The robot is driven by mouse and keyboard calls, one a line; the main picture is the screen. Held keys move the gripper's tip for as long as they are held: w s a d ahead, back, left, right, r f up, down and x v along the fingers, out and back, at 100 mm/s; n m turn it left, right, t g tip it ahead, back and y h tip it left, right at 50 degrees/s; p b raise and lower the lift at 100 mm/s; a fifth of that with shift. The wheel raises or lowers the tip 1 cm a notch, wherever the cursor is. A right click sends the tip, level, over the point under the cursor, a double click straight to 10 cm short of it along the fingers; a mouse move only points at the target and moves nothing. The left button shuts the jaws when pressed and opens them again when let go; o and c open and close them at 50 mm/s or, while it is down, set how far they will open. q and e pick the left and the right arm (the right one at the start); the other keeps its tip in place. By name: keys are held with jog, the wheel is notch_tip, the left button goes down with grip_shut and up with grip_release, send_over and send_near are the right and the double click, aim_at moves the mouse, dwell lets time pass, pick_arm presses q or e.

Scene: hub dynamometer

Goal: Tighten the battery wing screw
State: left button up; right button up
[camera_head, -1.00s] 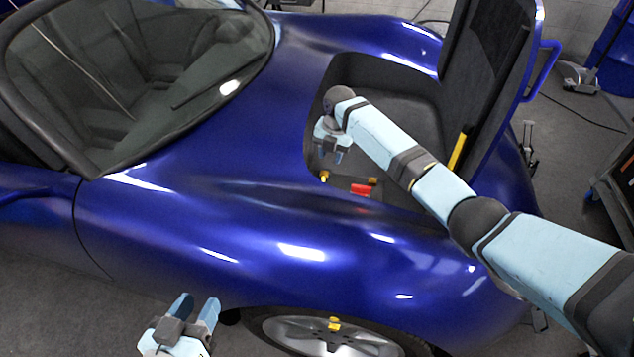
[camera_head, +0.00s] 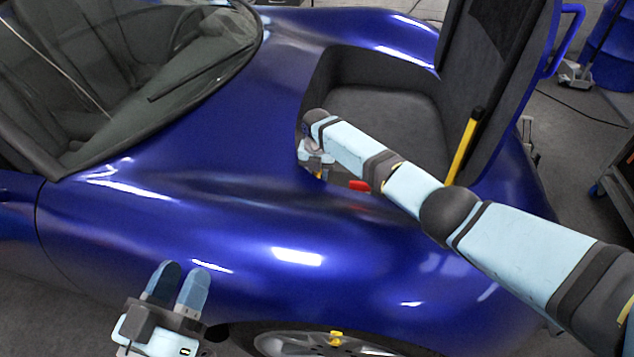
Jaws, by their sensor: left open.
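A small red part (camera_head: 358,185) shows at the near edge of the car's open compartment, partly behind my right arm. It may belong to the battery. The wing screw cannot be made out; my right gripper and forearm cover that area. My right gripper (camera_head: 316,170) points down into the compartment's near left corner, left of the red part. Its fingertips are too small and hidden to tell whether they are open or shut, or touch anything. My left gripper (camera_head: 177,281) is open and empty, over the car's side at the lower left, left of the wheel.
The blue car body (camera_head: 230,225) fills the middle. The raised lid (camera_head: 510,90) stands at the compartment's right, with a yellow bar (camera_head: 463,147) beside it. A wheel (camera_head: 310,345) with a yellow piece (camera_head: 336,338) is at the bottom. A blue barrel (camera_head: 612,50) stands back right.

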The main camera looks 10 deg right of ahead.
jog(key=shift+f, duration=1.15)
pick_arm(q)
jog(key=shift+w+f+g, duration=0.15)
jog(key=shift+f+g, duration=0.25)
jog(key=shift+f, duration=0.45)
pick_arm(e)
grip_shut()
pick_arm(q)
jog(key=shift+r, duration=0.1)
